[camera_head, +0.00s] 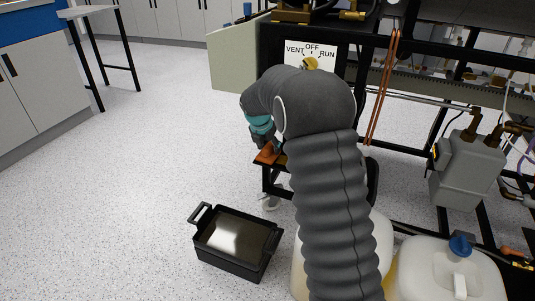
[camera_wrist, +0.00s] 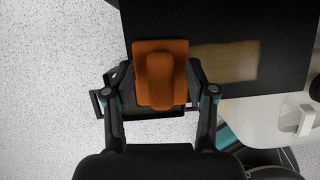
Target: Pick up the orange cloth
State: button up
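The orange cloth (camera_wrist: 160,85) lies on a dark shelf (camera_wrist: 215,25) in the wrist view, near the shelf's edge. It looks like a flat square with a raised rounded ridge down its middle. In the head view a small part of the orange cloth (camera_head: 266,154) shows just below my gripper (camera_head: 262,142), mostly hidden by my arm. In the wrist view my gripper (camera_wrist: 159,68) has its two fingers spread, one to the left and one to the right of the cloth. No finger is seen closed on the ridge. The height gap to the cloth cannot be told.
A black tray (camera_head: 204,256) with handles stands on the floor below. Pale jugs (camera_head: 450,270) stand at the lower right, one blue-capped. A black frame with pipes and a grey box (camera_head: 466,170) fills the right. Speckled floor (camera_head: 120,190) at left is clear.

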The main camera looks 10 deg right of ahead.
aim_at(268, 145)
grip_shut()
notch_tip(268, 145, up, 10)
jog(key=shift+p, duration=0.95)
